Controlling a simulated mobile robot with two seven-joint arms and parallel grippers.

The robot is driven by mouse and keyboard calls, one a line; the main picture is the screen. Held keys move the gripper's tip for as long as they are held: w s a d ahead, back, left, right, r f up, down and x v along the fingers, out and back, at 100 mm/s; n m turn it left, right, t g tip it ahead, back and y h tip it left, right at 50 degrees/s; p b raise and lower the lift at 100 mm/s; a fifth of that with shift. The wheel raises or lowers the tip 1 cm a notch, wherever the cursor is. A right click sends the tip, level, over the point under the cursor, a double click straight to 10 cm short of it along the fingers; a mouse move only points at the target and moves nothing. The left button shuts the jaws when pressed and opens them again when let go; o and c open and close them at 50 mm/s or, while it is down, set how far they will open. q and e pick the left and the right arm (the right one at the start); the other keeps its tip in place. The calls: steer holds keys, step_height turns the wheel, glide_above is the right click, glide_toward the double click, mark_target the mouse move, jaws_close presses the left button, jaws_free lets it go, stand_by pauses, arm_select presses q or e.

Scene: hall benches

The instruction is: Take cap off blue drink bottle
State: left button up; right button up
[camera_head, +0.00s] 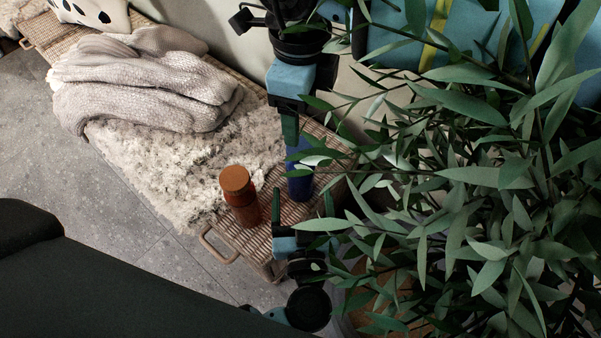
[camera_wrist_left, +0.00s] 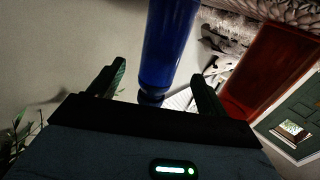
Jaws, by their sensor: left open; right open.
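The blue drink bottle (camera_head: 299,186) stands at the right end of the woven bench in the head view. Leaves and my right gripper partly cover its upper part, and I cannot make out its cap there. My left gripper (camera_head: 302,206) is open just below the bottle in the picture, one finger to each side. In the left wrist view the bottle (camera_wrist_left: 168,45) shows between the open fingers of my left gripper (camera_wrist_left: 157,82); contact cannot be told. My right gripper (camera_head: 292,132) is open and points down at the bottle's top, partly behind leaves.
An orange-brown bottle (camera_head: 244,201) stands close left of the blue one, also at the right of the wrist view (camera_wrist_left: 268,65). A shaggy throw (camera_head: 215,165) and a knitted blanket (camera_head: 140,85) cover the bench (camera_head: 259,240). A leafy plant (camera_head: 460,190) crowds the right side.

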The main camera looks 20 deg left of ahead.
mark_target(300, 167)
arm_select(q)
steer(key=shift+x, duration=3.75)
jaws_close()
arm_select(e)
steer(key=m, duration=0.5)
steer(key=shift+a, duration=0.1)
steer(key=m, duration=0.6)
steer(key=shift+s, duration=0.1)
steer(key=m, duration=0.6)
steer(key=shift+m, duration=0.3)
steer(key=m, duration=0.4)
steer(key=shift+m, duration=0.4)
steer(key=shift+f, duration=0.1)
